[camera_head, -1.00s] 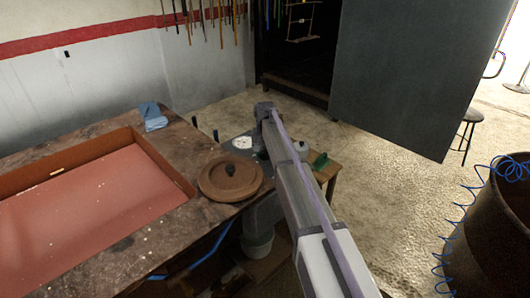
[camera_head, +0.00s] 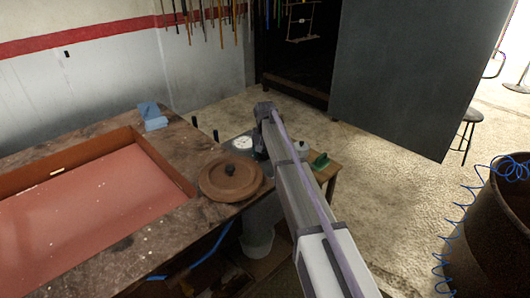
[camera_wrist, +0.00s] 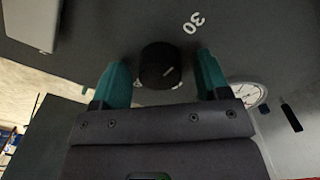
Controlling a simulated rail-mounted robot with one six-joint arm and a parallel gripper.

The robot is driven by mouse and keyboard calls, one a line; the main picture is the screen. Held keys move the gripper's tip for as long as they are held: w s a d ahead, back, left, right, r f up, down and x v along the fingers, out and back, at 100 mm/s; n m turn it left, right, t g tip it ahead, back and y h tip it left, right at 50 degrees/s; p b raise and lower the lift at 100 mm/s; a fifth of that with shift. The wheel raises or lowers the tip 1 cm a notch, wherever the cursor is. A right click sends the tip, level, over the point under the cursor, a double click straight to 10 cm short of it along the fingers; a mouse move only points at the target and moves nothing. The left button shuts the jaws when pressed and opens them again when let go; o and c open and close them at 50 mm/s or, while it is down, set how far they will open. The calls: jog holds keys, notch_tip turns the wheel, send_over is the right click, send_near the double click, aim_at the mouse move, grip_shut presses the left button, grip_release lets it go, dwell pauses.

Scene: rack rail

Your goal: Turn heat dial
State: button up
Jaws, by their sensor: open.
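The heat dial (camera_wrist: 160,66) is a round black knob with a white pointer line, on a dark grey panel (camera_wrist: 105,25). In the wrist view a white number 30 is printed above it to the right. My gripper (camera_wrist: 163,62) is open, its two teal fingers on either side of the knob with gaps visible. I cannot tell how deep the fingertips reach. In the head view my arm hides the dial and the fingers, and its wrist is over the small unit beside the workbench.
A white round gauge (camera_wrist: 248,96) and a dark switch (camera_wrist: 291,117) sit right of my gripper in the wrist view. A barrel (camera_head: 495,235) stands at right.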

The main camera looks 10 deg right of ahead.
aim_at(265, 152)
notch_tip(265, 152, up, 11)
jog(key=p, duration=1.1)
jog(key=shift+f, duration=0.15)
